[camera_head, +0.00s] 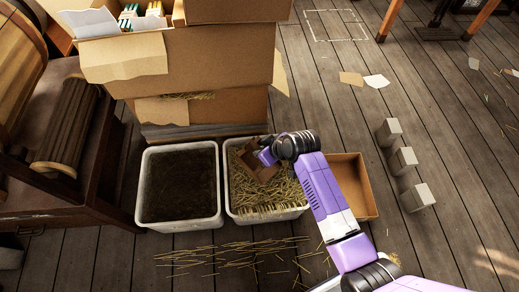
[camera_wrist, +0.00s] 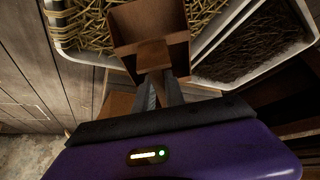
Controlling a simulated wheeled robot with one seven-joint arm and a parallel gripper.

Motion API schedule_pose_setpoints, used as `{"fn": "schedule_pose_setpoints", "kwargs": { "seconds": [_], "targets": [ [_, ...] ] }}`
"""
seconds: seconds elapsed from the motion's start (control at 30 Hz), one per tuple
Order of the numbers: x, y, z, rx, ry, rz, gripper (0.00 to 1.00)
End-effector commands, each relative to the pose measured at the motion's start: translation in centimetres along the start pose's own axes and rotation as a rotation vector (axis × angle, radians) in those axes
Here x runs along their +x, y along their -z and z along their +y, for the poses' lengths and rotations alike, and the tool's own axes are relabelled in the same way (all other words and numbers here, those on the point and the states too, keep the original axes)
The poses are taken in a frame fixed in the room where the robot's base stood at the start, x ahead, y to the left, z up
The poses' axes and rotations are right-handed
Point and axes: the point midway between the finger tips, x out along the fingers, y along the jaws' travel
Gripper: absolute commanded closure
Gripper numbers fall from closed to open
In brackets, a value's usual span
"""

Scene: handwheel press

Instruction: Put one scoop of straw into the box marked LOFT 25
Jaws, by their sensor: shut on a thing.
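A brown scoop (camera_head: 258,167) is over the straw in a white-rimmed bin (camera_head: 228,200). My gripper (camera_wrist: 160,85) is shut on the scoop's handle; the wrist view shows the fingers on the handle and the scoop (camera_wrist: 135,22) beyond it. No straw can be made out in the visible part of the scoop. Loose yellow straw (camera_head: 262,198) fills the bin and also shows in the wrist view (camera_wrist: 85,22). An open, shallow cardboard box (camera_head: 353,172) stands right of the straw bin, partly behind my arm. No LOFT 25 marking can be read.
A second white bin (camera_head: 180,190) with dark material stands left of the straw bin. Stacked cardboard boxes (camera_head: 215,60) rise behind the bins. A wooden roller machine (camera_head: 65,130) stands at left. Several grey blocks (camera_head: 403,160) stand at right. Straw litters the floor in front.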

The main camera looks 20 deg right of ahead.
Motion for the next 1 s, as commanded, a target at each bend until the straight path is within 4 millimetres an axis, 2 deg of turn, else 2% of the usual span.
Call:
{"fn": "schedule_pose_setpoints", "kwargs": {
  "seconds": [0.03,0.4,0.7,1.0],
  "targets": [
    [0.6,-0.8,0.0,0.002,-0.002,0.018,1.0],
    [1.3,-2.9,0.1,0.002,-0.004,0.137,1.0],
    [1.7,-5.5,0.1,0.001,-0.002,0.131,1.0],
    [1.9,-6.4,0.1,0.0,-0.002,0.132,1.0]
  ]
}}
